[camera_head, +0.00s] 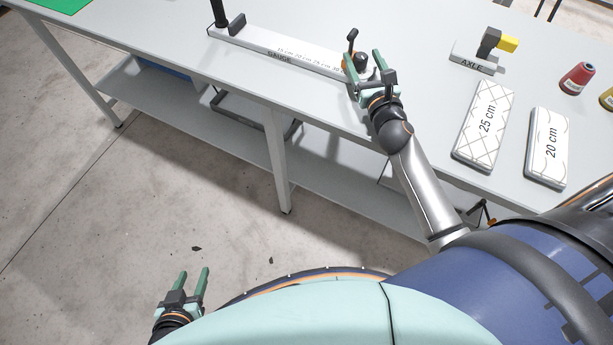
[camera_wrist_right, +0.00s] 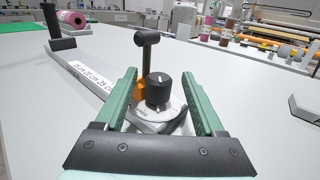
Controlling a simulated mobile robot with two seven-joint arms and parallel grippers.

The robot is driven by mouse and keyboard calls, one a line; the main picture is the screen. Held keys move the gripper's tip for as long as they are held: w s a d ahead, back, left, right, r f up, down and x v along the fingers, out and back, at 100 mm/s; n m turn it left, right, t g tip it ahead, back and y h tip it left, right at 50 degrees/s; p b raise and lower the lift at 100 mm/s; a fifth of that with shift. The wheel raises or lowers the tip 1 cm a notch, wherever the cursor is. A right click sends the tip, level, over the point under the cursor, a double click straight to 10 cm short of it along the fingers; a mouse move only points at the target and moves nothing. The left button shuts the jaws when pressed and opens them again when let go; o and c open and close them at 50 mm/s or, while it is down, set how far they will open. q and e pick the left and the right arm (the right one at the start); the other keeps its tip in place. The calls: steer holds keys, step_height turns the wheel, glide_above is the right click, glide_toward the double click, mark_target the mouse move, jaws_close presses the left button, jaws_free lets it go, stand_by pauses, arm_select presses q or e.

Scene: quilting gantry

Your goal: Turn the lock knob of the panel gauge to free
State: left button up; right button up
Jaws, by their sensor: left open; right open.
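The panel gauge (camera_head: 285,52) is a long white bar marked in cm, lying on the grey table. At its right end sits the black lock knob (camera_wrist_right: 158,90), with a white mark on top, on a round pale plate (camera_wrist_right: 165,116). A black-topped lever with an orange base (camera_wrist_right: 142,65) stands just beyond the knob. My right gripper (camera_head: 368,62) is open at that end of the gauge. In the right wrist view its green fingers (camera_wrist_right: 164,80) stand either side of the knob, apart from it. My left gripper (camera_head: 192,275) is open and empty, low over the floor.
On the table to the right are the axle block (camera_head: 470,57) with a yellow end, a 25 cm panel (camera_head: 484,125), a 20 cm panel (camera_head: 547,147) and a red spool (camera_head: 577,78). A green mat (camera_head: 45,12) lies far left. The table front is clear left of my right arm.

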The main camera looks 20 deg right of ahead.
steer(key=shift+d+n+y, duration=0.15)
steer(key=shift+n+y, duration=0.55)
steer(key=shift+y, duration=0.4)
steer(key=s, duration=0.8)
steer(key=s+a+b, duration=0.1)
steer(key=s, duration=0.3)
steer(key=shift+s+f, duration=0.1)
steer(key=shift+f, duration=0.1)
steer(key=a+r+n+y, duration=0.1)
steer(key=a+n, duration=0.1)
steer(key=a+r+n+y, duration=0.1)
steer(key=a+n+y, duration=0.1)
steer(key=a+n, duration=0.1)
steer(key=a+r+n+t+y, duration=0.1)
steer(key=a+n, duration=0.1)
steer(key=n, duration=0.1)
steer(key=shift+s+a, duration=0.15)
steer(key=shift+s, duration=0.25)
steer(key=s+a+f+n+g+y, duration=0.3)
steer(key=a+n, duration=0.4)
steer(key=n, duration=0.4)
steer(key=s+a+f+n+g+y, duration=0.3)
steer(key=s+a+f+n+g, duration=0.1)
steer(key=n, duration=0.7)
steer(key=shift+s+a+g, duration=0.6)
steer(key=shift+a+g, duration=0.7)
steer(key=shift+a, duration=0.4)
